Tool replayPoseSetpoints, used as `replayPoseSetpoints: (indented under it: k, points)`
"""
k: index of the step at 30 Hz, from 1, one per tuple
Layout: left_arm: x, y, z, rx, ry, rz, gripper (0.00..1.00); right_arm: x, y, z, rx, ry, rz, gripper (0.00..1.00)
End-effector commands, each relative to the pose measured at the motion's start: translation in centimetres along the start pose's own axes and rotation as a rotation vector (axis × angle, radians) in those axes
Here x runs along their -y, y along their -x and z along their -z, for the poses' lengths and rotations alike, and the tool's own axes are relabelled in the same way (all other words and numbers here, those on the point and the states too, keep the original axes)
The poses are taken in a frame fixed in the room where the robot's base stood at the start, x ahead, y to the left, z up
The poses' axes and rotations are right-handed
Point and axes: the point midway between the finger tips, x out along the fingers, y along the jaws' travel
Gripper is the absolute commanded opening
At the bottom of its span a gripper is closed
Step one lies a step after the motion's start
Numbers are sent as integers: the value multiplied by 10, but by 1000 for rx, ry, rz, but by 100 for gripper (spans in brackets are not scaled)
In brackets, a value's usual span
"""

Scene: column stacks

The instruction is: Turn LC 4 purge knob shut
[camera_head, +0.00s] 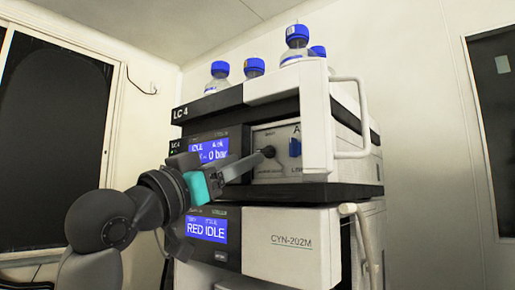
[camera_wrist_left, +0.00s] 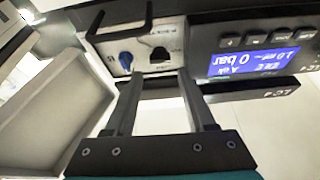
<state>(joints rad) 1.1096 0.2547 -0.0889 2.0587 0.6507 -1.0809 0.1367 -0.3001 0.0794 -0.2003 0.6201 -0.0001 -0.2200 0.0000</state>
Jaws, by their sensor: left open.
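The LC 4 unit (camera_head: 208,105) has a black knob (camera_head: 268,151) and a blue knob (camera_head: 295,147) on a pale recessed panel. The labels beside them are too small to read, so I cannot tell by name which is the purge knob. My left gripper (camera_head: 258,158) is open, its fingers pointing at the black knob. In the left wrist view, upside down, the black knob (camera_wrist_left: 160,56) lies just beyond and between the two fingertips (camera_wrist_left: 160,74); contact is not clear. The blue knob (camera_wrist_left: 126,60) is beside the left finger. My right gripper is not in view.
The LC 4 screen (camera_head: 208,150) reads idle and 0 bar. An open white door (camera_head: 316,130) with a bar handle (camera_head: 363,115) stands right of the panel. Blue-capped bottles (camera_head: 296,45) are on top. A lower unit (camera_head: 290,241) with its own screen sits beneath.

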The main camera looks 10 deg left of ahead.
Motion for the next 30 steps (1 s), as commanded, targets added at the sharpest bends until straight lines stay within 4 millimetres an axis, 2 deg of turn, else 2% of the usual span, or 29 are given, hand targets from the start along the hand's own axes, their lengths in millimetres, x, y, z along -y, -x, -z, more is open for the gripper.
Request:
replayPoseSetpoints:
  k: [3,10,15,23,30]
  points:
    - [0,-22,1,1,2,-1,55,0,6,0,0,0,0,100]
    - [0,-49,0,1,1,0,55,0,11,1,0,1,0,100]
    - [0,-57,0,1,-1,0,55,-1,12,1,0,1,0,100]
    - [0,-57,-1,1,-1,0,55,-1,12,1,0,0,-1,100]
    - [0,-57,0,1,-1,0,30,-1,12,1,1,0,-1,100]
